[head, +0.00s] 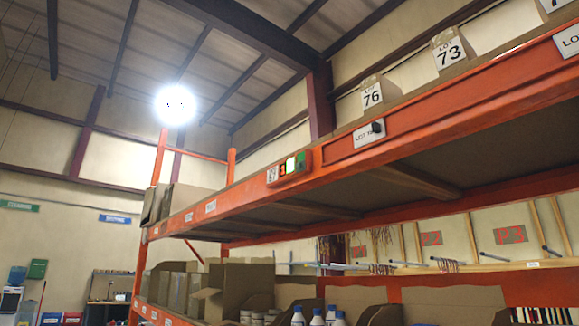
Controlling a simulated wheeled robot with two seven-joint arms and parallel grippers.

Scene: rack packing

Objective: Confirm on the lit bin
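A small red pick module (290,167) sits on the orange upper beam (463,99) of the rack, near the middle of the view. It has a bright white-green lit patch, a reddish display beside it and a green part at its right end. The characters on it are too small to read surely. To its right, a white lot label (369,134) on the beam has a small dark knob-like piece in front of it. Neither of my grippers shows in the head view.
Boxes labelled 76 (372,96) and 73 (448,52) stand on the upper shelf. The lower shelf holds open cardboard boxes (240,286) and white bottles with blue caps (317,318). Hooks and red P signs (431,239) are behind. A bright lamp (175,105) hangs at left.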

